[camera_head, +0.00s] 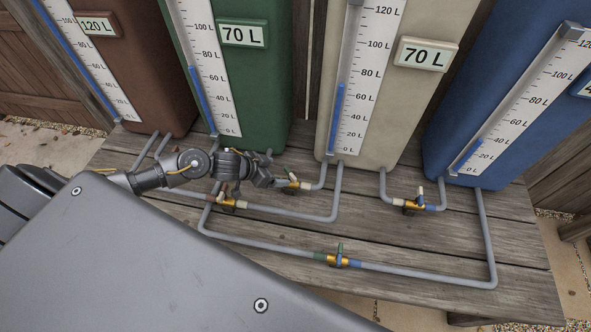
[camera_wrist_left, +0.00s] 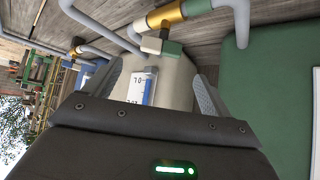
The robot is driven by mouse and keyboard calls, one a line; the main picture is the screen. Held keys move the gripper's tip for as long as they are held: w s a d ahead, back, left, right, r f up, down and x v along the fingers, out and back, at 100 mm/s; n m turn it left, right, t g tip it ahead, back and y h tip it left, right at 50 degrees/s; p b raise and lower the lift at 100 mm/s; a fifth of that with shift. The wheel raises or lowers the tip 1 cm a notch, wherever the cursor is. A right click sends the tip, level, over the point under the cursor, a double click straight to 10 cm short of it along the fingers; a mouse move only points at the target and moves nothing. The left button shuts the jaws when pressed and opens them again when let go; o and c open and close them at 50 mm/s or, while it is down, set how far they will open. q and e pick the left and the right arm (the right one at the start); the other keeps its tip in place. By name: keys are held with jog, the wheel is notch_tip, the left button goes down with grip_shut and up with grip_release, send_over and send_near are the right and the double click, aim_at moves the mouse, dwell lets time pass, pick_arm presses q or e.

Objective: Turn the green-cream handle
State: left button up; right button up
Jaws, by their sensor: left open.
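The green-cream handle (camera_head: 292,176) sits on a small brass valve (camera_head: 293,185) in the pipe between the green tank (camera_head: 262,95) and the cream tank (camera_head: 395,110). My left gripper (camera_head: 268,174) is just left of this valve, close to the handle. In the left wrist view the brass valve (camera_wrist_left: 166,14) is at the top, and its handle, with a cream part and a dark green part (camera_wrist_left: 172,47), lies ahead between the spread fingers (camera_wrist_left: 160,88). The left gripper is open and holds nothing; contact with the handle cannot be told. My right gripper is not in view.
Other brass valves sit nearby: a brown-cream one (camera_head: 228,203) below the gripper, a cream-blue one (camera_head: 412,206) and a green-blue one (camera_head: 338,262). Grey pipes (camera_head: 270,250) run low over the wooden bench (camera_head: 420,245). The brown tank (camera_head: 150,70) and blue tank (camera_head: 500,80) stand at the sides.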

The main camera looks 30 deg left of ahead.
aim_at(290, 172)
pick_arm(q)
jog(key=x, duration=1)
jog(key=shift+w+f+b, duration=0.1)
jog(key=shift+b, duration=0.25)
jog(key=shift+c, duration=0.2)
jog(key=c, duration=0.9)
